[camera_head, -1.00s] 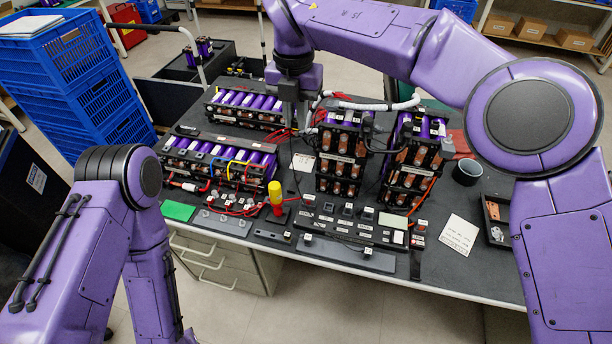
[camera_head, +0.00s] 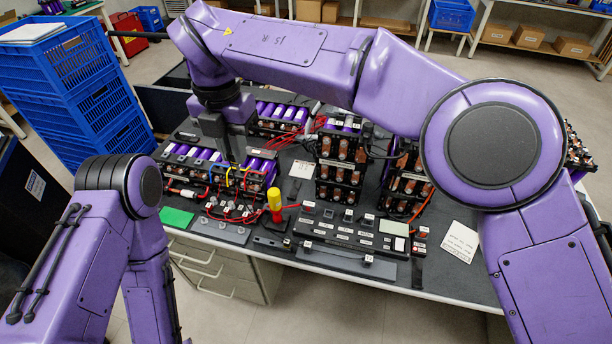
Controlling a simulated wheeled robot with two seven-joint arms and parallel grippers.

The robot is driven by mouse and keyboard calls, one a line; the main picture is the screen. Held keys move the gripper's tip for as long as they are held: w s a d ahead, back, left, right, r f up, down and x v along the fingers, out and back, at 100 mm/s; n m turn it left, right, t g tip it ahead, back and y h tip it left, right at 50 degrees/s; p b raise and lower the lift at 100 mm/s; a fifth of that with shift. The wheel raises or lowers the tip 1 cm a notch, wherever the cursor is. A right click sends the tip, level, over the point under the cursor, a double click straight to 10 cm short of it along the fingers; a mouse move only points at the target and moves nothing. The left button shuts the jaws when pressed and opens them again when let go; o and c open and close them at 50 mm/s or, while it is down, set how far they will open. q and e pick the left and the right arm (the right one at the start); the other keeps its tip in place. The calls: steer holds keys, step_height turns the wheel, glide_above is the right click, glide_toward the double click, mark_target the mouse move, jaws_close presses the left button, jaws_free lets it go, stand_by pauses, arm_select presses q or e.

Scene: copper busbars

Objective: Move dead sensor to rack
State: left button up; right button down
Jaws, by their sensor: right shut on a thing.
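My right gripper (camera_head: 233,155) points down over the left front battery module (camera_head: 215,168), its fingers close together. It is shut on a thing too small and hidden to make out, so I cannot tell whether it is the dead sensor. A black labelled rack (camera_head: 345,238) with small slots and dark pieces lies at the table's front middle. A low strip with several round grey pieces (camera_head: 222,230) lies to its left. My left arm stands at the left; its gripper is out of view.
Two upright battery modules (camera_head: 340,170) (camera_head: 405,185) stand behind the rack, with red and orange cables near them. A yellow-and-red tool (camera_head: 274,203) stands upright left of the rack. A green card (camera_head: 178,217) lies at the table's left front edge. Blue crates (camera_head: 80,85) are stacked beyond.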

step_height(320, 180, down, 25)
steer(key=b, duration=1.8)
steer(key=shift+f, duration=0.2)
steer(key=shift+f+b, duration=0.4)
steer(key=shift+b, duration=0.05)
steer(key=shift+r, duration=0.1)
steer(key=shift+p, duration=0.4)
steer(key=shift+p, duration=0.3)
